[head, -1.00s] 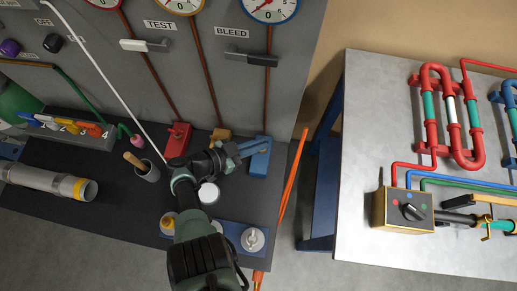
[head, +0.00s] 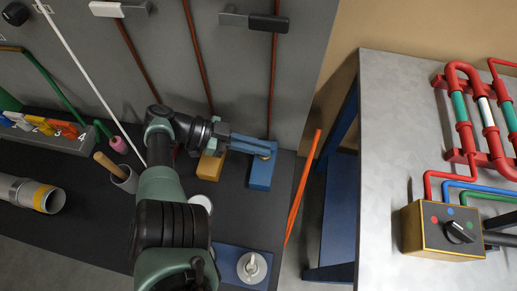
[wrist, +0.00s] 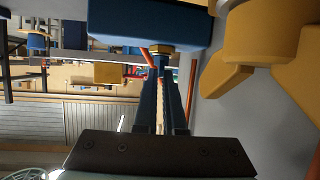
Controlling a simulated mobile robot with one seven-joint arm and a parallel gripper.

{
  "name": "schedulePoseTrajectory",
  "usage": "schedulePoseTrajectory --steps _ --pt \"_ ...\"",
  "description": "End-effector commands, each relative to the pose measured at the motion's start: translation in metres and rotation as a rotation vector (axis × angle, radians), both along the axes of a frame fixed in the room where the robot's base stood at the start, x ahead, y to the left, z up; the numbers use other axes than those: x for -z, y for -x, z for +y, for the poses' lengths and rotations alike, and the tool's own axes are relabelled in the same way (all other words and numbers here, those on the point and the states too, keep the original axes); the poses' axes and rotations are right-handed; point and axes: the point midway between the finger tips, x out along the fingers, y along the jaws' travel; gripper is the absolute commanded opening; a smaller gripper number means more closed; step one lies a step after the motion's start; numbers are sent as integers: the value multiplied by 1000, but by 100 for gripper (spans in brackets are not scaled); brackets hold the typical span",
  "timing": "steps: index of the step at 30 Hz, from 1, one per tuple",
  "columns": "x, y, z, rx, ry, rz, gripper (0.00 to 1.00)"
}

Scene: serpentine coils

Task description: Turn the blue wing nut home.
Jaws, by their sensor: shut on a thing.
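The blue block (head: 262,174) stands on the dark bench top near the foot of a brown pipe, with a brass collar on it. In the wrist view the blue block (wrist: 150,22) fills the top middle, with the brass collar (wrist: 160,48) against it. My gripper (head: 266,151) reaches to the collar from the left. In the wrist view my gripper (wrist: 160,75) has its two fingers close together at the collar, shut on the blue wing nut (wrist: 159,62). The fingers hide most of the nut, so its turn angle is unclear.
A yellow block (head: 209,167) stands just left of the blue one; its big yellow wing (wrist: 228,75) is close right of my fingers in the wrist view. An orange rod (head: 303,186) leans at the bench's right end. A cup (head: 125,178) stands at left.

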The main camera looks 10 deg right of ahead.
Motion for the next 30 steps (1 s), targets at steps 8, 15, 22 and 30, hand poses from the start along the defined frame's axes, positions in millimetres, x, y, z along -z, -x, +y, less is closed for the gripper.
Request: schedulePoseTrajectory --steps 8,15,22,30 --pt "-7 -3 -2 12 15 -10 0" --pt "-8 -3 -2 12 15 -10 14" --pt "-5 -2 -1 10 10 -5 38" --pt "-3 -1 -1 9 7 -3 38"
